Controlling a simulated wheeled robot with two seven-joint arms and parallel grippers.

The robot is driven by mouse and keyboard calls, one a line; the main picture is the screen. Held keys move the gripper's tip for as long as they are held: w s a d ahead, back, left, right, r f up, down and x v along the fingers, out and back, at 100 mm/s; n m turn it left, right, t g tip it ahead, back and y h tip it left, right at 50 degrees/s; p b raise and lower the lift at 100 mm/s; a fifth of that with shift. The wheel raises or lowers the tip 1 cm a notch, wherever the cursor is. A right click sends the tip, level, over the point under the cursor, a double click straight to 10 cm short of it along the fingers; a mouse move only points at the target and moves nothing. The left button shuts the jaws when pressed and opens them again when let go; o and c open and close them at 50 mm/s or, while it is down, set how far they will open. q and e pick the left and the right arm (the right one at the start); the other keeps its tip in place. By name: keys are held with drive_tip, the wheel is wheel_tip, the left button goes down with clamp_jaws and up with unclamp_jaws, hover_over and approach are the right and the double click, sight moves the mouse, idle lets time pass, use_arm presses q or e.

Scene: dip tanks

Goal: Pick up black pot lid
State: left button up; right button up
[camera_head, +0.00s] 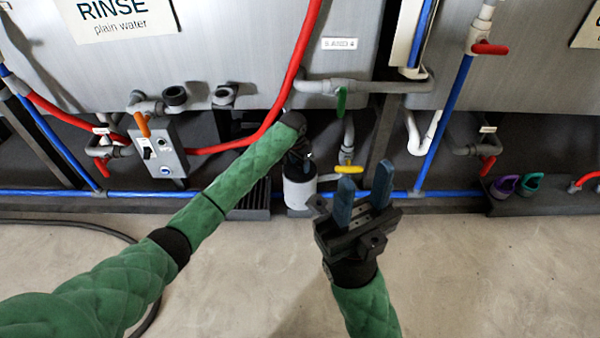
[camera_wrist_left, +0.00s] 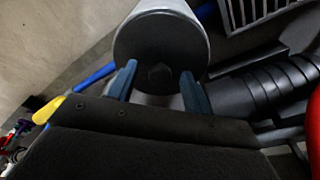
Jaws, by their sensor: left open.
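The black pot lid (camera_wrist_left: 158,42) is a round dark disc with a small raised knob in its middle, on top of a light grey pot (camera_head: 300,193). The pot stands upright on the floor below the tanks. My left gripper (camera_wrist_left: 158,84) is open, with one blue finger on each side of the knob. I cannot tell whether the fingers touch the lid. In the head view my left gripper (camera_head: 299,158) is above the pot and covers most of the lid. My right gripper (camera_head: 364,186) is open and empty, to the right of the pot.
A yellow valve handle (camera_head: 349,169) and a green one (camera_head: 341,101) are close to the pot. A red hose (camera_head: 270,118) and a blue pipe (camera_head: 440,194) run nearby. A dark grate (camera_head: 251,201) lies left of the pot. The floor (camera_head: 480,270) in front is clear.

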use_arm(q)
drive_tip(key=shift+r, duration=0.1)
drive_tip(key=shift+c, duration=0.2)
drive_tip(key=c, duration=1)
drive_tip(key=shift+c, duration=0.2)
